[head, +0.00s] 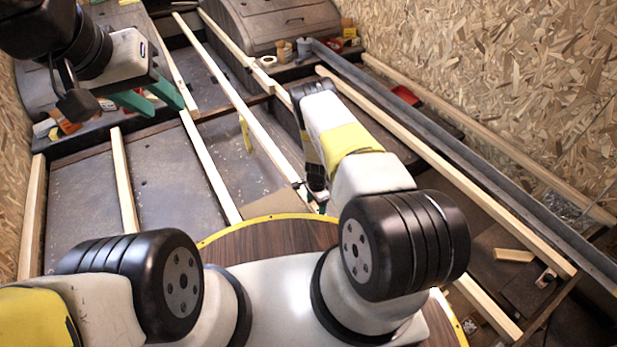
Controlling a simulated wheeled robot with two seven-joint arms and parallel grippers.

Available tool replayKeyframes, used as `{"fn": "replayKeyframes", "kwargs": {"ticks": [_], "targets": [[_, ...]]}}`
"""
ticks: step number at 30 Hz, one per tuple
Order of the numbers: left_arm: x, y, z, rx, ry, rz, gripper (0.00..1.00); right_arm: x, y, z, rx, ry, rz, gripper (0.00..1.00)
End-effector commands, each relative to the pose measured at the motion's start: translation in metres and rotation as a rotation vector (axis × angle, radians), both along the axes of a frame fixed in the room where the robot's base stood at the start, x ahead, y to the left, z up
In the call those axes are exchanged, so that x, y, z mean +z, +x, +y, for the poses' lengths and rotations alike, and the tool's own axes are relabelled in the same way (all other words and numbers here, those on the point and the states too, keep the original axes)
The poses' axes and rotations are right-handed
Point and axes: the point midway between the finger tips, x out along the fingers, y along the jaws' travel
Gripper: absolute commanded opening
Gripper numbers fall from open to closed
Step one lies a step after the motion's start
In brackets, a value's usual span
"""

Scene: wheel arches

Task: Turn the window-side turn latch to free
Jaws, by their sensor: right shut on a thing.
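My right gripper (319,202) is low in the middle of the head view, beside the long pale batten and just beyond the round wooden top. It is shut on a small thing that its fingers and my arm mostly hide. I cannot make out the turn latch clearly, nor which way it points. My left gripper (150,97) is raised at the upper left, its two green fingers apart with nothing between them.
Pale battens (208,165) cross the grey floor. A long grey rail (470,165) runs along the right by the chipboard wall (500,70). Dark wheel arches (275,22) stand at the back. Tape rolls (268,61) and small containers lie near them. A loose wood block (513,255) lies right.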

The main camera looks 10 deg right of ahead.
Motion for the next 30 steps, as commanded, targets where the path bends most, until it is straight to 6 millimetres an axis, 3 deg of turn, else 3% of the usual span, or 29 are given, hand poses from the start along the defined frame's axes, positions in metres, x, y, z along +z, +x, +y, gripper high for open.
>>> {"fn": "replayKeyframes", "kwargs": {"ticks": [10,11,13,14,23,30], "targets": [[0.000,0.000,0.000,0.000,0.000,0.000,0.36,0.000,0.000,0.000,-0.005,0.000,-0.001,0.30],[0.000,0.000,0.000,0.000,0.000,0.000,0.36,0.000,0.000,0.000,-0.005,0.000,-0.001,0.77],[0.000,0.000,0.000,0.000,0.000,0.000,0.36,0.000,0.000,0.000,-0.005,0.000,-0.001,0.90],[0.000,0.000,0.000,0.000,0.000,0.000,0.36,0.000,0.000,0.000,-0.005,0.000,-0.001,0.93],[0.000,0.000,0.000,0.000,0.000,0.000,0.36,0.001,0.000,0.000,-0.003,0.000,-0.001,0.93],[0.000,0.000,0.000,0.000,0.000,0.000,0.36,0.032,0.002,0.000,-0.003,0.000,-0.003,0.93]]}}
